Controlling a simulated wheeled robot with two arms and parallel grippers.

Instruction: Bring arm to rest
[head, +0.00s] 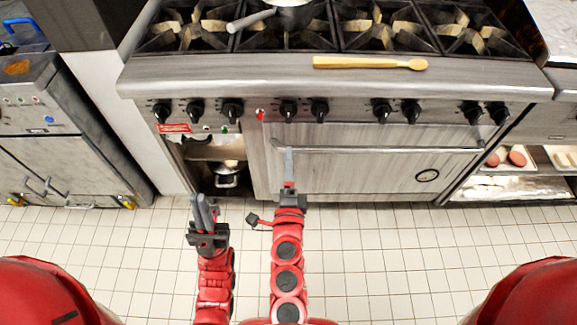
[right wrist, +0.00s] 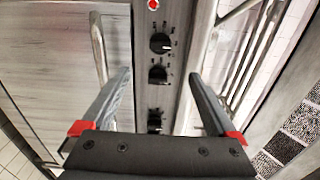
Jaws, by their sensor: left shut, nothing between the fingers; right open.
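My left gripper (head: 202,200) is low in the head view, left of centre, over the tiled floor. Its fingers are together with nothing between them. My right gripper (head: 288,153) is in front of the stove's oven door (head: 350,165), seen nearly edge-on in the head view. In the right wrist view my right gripper (right wrist: 159,76) has its fingers wide apart and empty. Stove knobs (right wrist: 158,74) show between and beyond them. I cannot tell whether the right fingers touch the door or handle.
The stove (head: 240,75) has a wooden spoon (head: 365,63) on its front ledge and a pan (head: 290,3) at the back. The oven handle (head: 400,149) sticks out near my right gripper. A pot (head: 228,178) sits in an open compartment. The floor (head: 390,250) in front is clear.

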